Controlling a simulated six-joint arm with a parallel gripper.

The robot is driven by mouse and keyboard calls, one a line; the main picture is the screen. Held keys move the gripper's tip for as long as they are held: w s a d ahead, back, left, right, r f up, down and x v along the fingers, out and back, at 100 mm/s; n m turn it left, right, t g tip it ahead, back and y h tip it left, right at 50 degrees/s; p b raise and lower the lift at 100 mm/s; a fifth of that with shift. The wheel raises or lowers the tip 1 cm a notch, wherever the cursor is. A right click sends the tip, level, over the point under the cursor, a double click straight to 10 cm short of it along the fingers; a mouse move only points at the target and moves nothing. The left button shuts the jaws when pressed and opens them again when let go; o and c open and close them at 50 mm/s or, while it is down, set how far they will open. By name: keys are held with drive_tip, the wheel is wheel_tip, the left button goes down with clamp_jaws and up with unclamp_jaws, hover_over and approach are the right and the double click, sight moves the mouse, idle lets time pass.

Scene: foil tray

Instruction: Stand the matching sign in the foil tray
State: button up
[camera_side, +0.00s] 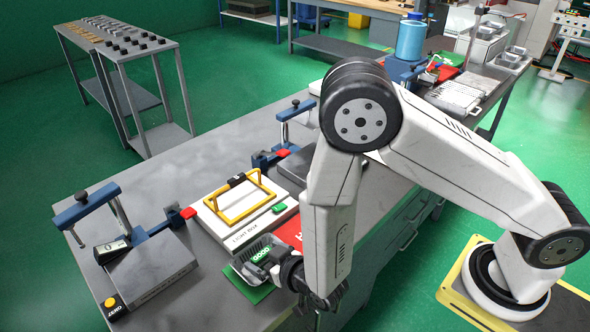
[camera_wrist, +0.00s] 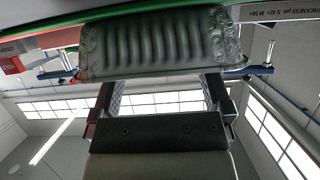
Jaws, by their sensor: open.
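The clear foil tray (camera_side: 247,257) sits on a green mat (camera_side: 252,293) near the front edge of the bench. A green sign (camera_side: 261,254) with white lettering that seems to read GOOD is at the tray, apparently inside it; its lower part is hidden. My gripper (camera_side: 268,272) is low at the tray's near side, beside the sign, partly hidden by my wrist. In the wrist view my gripper (camera_wrist: 160,82) is open, with nothing seen between its fingers. The ribbed tray (camera_wrist: 150,45) lies just beyond the fingertips there. The sign does not show in that view.
A red mat (camera_side: 289,232) with white lettering lies behind the tray, partly hidden by my arm. A white light box (camera_side: 235,238) with a yellow frame (camera_side: 240,199) stands behind. A thickness gauge block (camera_side: 150,270) is at left. Bare bench lies between gauge and tray.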

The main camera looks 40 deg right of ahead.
drive_tip(key=v, duration=1.2)
drive_tip(key=shift+w, duration=0.1)
idle(0.6)
drive_tip(key=w+d+r+g+y, duration=0.1)
drive_tip(key=w+d+r+g, duration=0.2)
drive_tip(key=w+d+g, duration=0.3)
drive_tip(key=s+d+r+g, duration=0.2)
drive_tip(key=d, duration=0.4)
drive_tip(key=s+d+r+g+h, duration=0.1)
drive_tip(key=s+d+r+g, duration=0.1)
drive_tip(key=d, duration=0.3)
drive_tip(key=shift+s+d+r+g, duration=0.4)
drive_tip(key=shift+s+r, duration=0.2)
drive_tip(key=shift+s, duration=0.1)
idle(0.7)
